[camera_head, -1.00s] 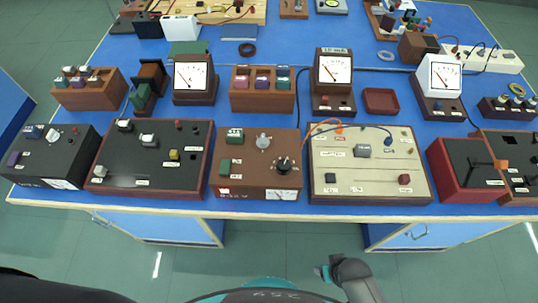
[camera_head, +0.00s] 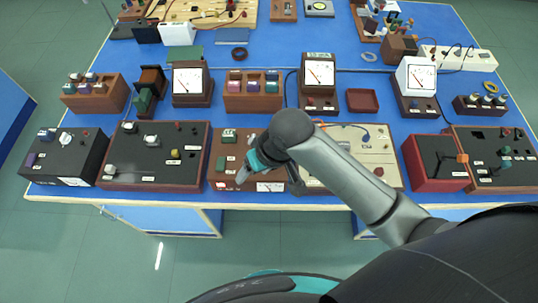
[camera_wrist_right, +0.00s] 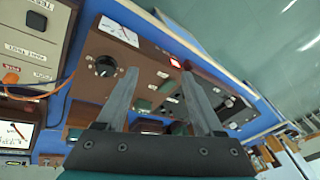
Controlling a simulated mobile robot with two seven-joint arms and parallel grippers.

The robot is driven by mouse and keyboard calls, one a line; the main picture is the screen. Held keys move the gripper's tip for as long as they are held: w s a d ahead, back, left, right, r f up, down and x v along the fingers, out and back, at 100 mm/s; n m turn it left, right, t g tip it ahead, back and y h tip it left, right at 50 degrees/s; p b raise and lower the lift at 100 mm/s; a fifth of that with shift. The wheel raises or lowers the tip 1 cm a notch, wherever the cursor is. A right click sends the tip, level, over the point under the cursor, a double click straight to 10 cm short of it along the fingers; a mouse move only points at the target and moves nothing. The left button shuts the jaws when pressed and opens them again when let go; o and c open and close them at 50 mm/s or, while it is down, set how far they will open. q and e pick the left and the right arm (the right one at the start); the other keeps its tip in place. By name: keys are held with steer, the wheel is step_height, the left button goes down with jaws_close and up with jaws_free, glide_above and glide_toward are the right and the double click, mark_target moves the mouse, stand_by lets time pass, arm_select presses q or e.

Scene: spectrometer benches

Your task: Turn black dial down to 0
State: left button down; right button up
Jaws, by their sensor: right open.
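The black dial (camera_wrist_right: 105,66) shows in the right wrist view. It is a round knob on the brown box (camera_wrist_right: 150,55), beside a small white meter (camera_wrist_right: 118,31). In the head view my right arm hides the dial, and part of the same brown box (camera_head: 219,165) shows at the bench's front edge. My right gripper (camera_head: 245,172) is over this box. In the right wrist view its two fingers (camera_wrist_right: 158,74) are spread with nothing between them, and the dial is just left of the left finger, not between them. My left gripper is not in view.
A dark panel box (camera_head: 150,165) stands to the left of the brown box. A cream panel box (camera_head: 370,150) with cables stands to its right, partly behind my arm. Meters and wooden blocks line the blue bench (camera_head: 222,110) behind.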

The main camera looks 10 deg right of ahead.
steer(key=w+d+r+m+g+h+p, duration=0.1)
steer(key=w+d+r+m+g+h, duration=0.15)
steer(key=w+d+r, duration=0.45)
steer(key=shift+n+h, duration=0.35)
steer(key=shift+h, duration=0.1)
steer(key=f, duration=0.4)
steer(key=f+b, duration=0.1)
steer(key=f, duration=0.4)
steer(key=a+f, duration=0.1)
steer(key=f, duration=0.4)
steer(key=shift+s+f+b, duration=0.15)
steer(key=shift+s+b, duration=0.15)
steer(key=shift+s, duration=0.05)
jaws_close()
